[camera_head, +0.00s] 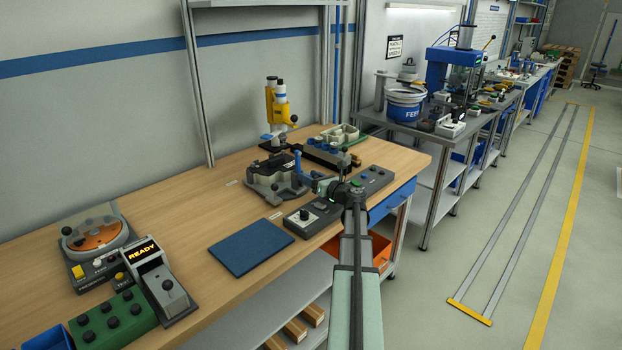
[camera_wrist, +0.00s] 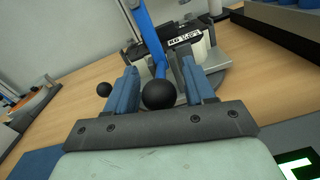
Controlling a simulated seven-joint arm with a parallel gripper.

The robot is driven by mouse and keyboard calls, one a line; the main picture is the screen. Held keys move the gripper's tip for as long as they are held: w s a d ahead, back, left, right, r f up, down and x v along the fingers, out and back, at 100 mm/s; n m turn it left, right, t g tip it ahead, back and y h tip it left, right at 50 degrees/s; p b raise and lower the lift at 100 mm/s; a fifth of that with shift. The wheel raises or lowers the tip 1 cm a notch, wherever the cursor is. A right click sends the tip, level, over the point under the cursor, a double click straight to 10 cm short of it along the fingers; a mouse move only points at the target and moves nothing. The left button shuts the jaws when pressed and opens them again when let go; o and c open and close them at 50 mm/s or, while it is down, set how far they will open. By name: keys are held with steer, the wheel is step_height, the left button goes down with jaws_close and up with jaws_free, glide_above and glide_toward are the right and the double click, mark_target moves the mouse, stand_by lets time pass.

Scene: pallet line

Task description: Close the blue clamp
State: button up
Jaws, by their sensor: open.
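The blue clamp (camera_head: 298,164) stands on a grey fixture (camera_head: 272,180) near the middle of the wooden bench. In the wrist view its blue lever (camera_wrist: 148,30) runs toward me and ends in a black ball knob (camera_wrist: 158,95). My gripper (camera_wrist: 159,70) is open, with one blue finger on each side of the knob. I cannot tell whether either finger touches it. In the head view my gripper (camera_head: 322,187) is just right of the clamp, and my arm hides part of the bench edge.
A blue mat (camera_head: 250,247) lies in front of the fixture. Grey control boxes (camera_head: 313,217) sit along the bench edge by my gripper. A yellow press (camera_head: 278,108) stands behind. Bare bench lies left of the fixture.

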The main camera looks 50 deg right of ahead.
steer(key=shift+c, duration=0.5)
jaws_close()
